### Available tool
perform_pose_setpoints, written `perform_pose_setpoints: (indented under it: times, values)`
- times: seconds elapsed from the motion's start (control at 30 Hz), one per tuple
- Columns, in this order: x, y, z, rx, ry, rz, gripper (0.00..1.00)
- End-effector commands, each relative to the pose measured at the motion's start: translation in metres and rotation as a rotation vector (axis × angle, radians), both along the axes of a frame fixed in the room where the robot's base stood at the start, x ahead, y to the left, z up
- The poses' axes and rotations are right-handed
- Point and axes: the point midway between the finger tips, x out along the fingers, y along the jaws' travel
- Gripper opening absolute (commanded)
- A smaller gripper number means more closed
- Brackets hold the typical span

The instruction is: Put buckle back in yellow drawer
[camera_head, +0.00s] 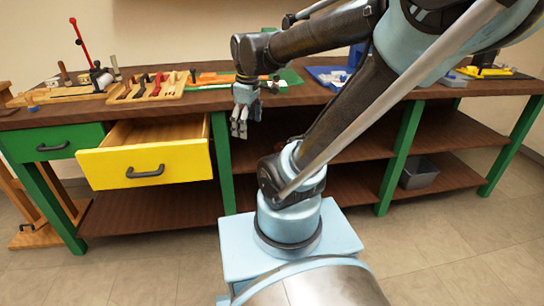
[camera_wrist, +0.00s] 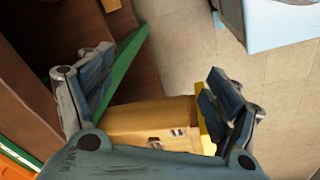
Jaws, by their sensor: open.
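The yellow drawer (camera_head: 145,165) is pulled open under the workbench, with a dark handle on its front. It also shows in the wrist view (camera_wrist: 150,115), below and between my fingers. Small pale and dark items (camera_wrist: 178,132) lie inside the drawer; I cannot tell whether one is the buckle. I cannot make out a buckle elsewhere. My gripper (camera_head: 240,118) hangs by the bench's front edge, to the right of the drawer. Its fingers are spread apart with nothing between them, and they also show in the wrist view (camera_wrist: 155,92).
The workbench top (camera_head: 330,93) holds a wooden tool rack (camera_head: 150,90), a red-handled tool (camera_head: 80,42) and a blue mat (camera_head: 325,75). A closed green drawer (camera_head: 52,142) is left of the yellow one. A grey bin (camera_head: 420,172) stands on the lower shelf. Floor in front is clear.

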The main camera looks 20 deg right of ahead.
Motion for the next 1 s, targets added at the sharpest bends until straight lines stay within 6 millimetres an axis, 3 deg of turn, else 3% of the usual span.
perform_pose_setpoints:
  times: [0.2,0.5,1.0]
  values:
    - [-0.047,-0.038,-0.036,0.053,-0.021,-0.444,0.83]
    - [-0.085,-0.062,-0.076,0.114,-0.044,-0.869,0.83]
    - [-0.089,-0.063,-0.081,0.124,-0.047,-0.929,0.83]
